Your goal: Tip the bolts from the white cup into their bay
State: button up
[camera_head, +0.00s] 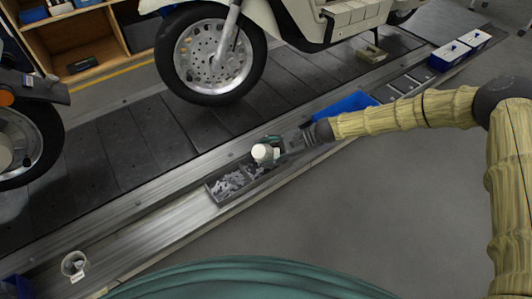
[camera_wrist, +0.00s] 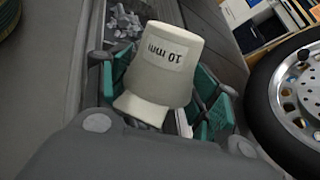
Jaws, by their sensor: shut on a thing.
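My gripper (camera_head: 276,148) is shut on the white cup (camera_head: 264,153), above the right part of a dark divided tray (camera_head: 213,194). In the wrist view, the cup (camera_wrist: 162,65) sits between the green-padded fingers (camera_wrist: 160,95), and its "10 mm" label reads upside down. The cup looks tilted. I cannot see inside it or tell whether bolts are in it. The tray's left bay holds a heap of grey metal pieces (camera_head: 228,184), which also shows in the wrist view (camera_wrist: 122,22). The cup and fingers partly hide the bay to the right.
Another small cup (camera_head: 74,265) with a label stands on the metal ledge (camera_head: 150,226) at lower left. A blue bin (camera_head: 346,104) lies beyond my gripper. A motorcycle (camera_head: 213,58) stands on the slat conveyor (camera_head: 130,132) behind the tray. Grey floor is clear at right.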

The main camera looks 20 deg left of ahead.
jog(key=shift+r+p, duration=2.1)
jog(key=shift+r, duration=1.35)
